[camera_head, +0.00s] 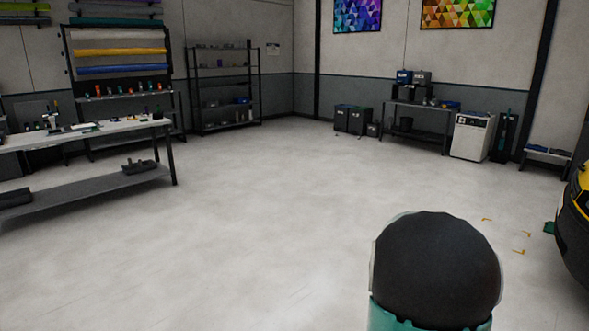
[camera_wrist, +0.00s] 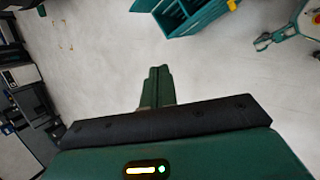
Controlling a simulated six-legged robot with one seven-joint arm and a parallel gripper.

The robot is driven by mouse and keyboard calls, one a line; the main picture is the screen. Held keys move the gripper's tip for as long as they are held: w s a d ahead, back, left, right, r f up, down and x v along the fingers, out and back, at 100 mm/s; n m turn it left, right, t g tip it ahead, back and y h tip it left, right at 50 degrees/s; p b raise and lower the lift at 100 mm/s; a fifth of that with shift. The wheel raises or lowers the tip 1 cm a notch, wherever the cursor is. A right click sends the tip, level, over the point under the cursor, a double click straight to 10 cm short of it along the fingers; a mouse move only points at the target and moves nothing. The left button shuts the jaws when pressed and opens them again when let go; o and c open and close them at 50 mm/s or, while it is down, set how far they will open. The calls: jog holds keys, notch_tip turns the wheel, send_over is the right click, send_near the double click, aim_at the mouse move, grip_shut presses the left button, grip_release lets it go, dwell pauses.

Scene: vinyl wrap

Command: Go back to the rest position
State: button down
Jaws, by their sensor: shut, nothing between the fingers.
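My gripper (camera_wrist: 158,84) shows in the wrist view as two green fingers pressed together, with nothing between them. It points out over bare pale floor and touches nothing. In the head view the gripper cannot be seen; a black rounded part of my own arm with a teal base fills the lower right.
A workbench (camera_head: 95,133) stands at the left, with a dark metal shelf (camera_head: 223,86) behind. A table (camera_head: 417,110), black boxes (camera_head: 352,119) and a white cabinet (camera_head: 472,136) line the back. A yellow-and-black vehicle (camera_head: 573,232) is at the right edge. The middle floor is clear.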

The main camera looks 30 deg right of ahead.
jog(key=w+a+r+m+t+y, duration=0.15)
jog(key=a+r, duration=0.35)
jog(key=a, duration=0.6)
jog(key=w+a+r+m+t+y, duration=0.1)
jog(key=w+a+r+m+t, duration=0.15)
jog(key=a+r, duration=0.6)
jog(key=s+a+t+y, duration=0.1)
jog(key=s+a, duration=0.2)
jog(key=a, duration=0.9)
jog(key=s+a+r+m+t+y, duration=0.1)
jog(key=s+a, duration=0.3)
jog(key=a, duration=0.8)
jog(key=shift+r+y, duration=0.2)
jog(key=shift+y, duration=0.55)
jog(key=shift+s, duration=0.2)
